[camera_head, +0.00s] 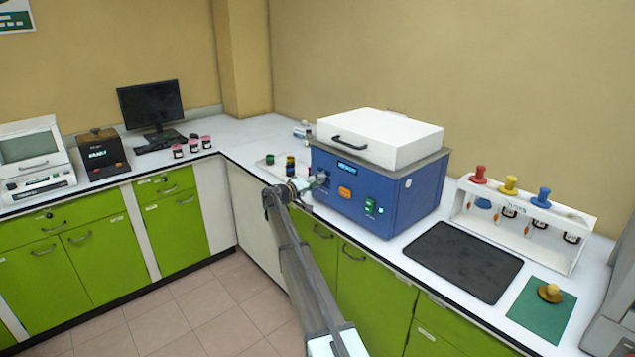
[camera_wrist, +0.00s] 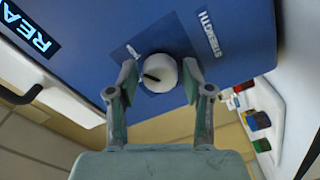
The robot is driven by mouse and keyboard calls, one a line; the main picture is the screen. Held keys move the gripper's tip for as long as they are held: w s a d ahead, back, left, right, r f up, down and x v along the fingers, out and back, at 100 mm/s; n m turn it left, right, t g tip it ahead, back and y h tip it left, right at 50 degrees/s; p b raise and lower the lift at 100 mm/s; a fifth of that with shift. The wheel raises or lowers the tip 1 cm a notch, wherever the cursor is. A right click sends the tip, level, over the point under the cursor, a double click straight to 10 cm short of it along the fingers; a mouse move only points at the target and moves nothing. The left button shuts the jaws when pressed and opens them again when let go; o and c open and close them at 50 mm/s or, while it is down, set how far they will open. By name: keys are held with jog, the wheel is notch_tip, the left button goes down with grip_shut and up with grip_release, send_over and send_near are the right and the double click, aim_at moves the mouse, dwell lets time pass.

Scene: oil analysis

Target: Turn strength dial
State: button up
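The strength dial (camera_wrist: 160,72) is a round white knob with a black pointer mark. It sits on the blue face of the machine (camera_wrist: 235,30), with a STRENGTH label (camera_wrist: 209,34) beside it in the wrist view. My gripper (camera_wrist: 160,76) is open, with one finger on each side of the dial. Small gaps seem to show between the fingers and the knob; I cannot tell whether either finger touches it. In the head view my gripper (camera_head: 308,184) is at the left side of the blue machine (camera_head: 375,190), and the dial is largely hidden there.
Small dark jars (camera_head: 290,163) stand on a white tray behind my gripper. A white lid with a black handle (camera_head: 375,138) tops the machine. A black mat (camera_head: 463,261) and a white rack with coloured stamps (camera_head: 520,227) lie to the right. The floor in front is clear.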

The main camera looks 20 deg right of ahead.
jog(key=c, duration=0.6)
jog(key=shift+n+b, duration=1.4)
jog(key=shift+n, duration=4.4)
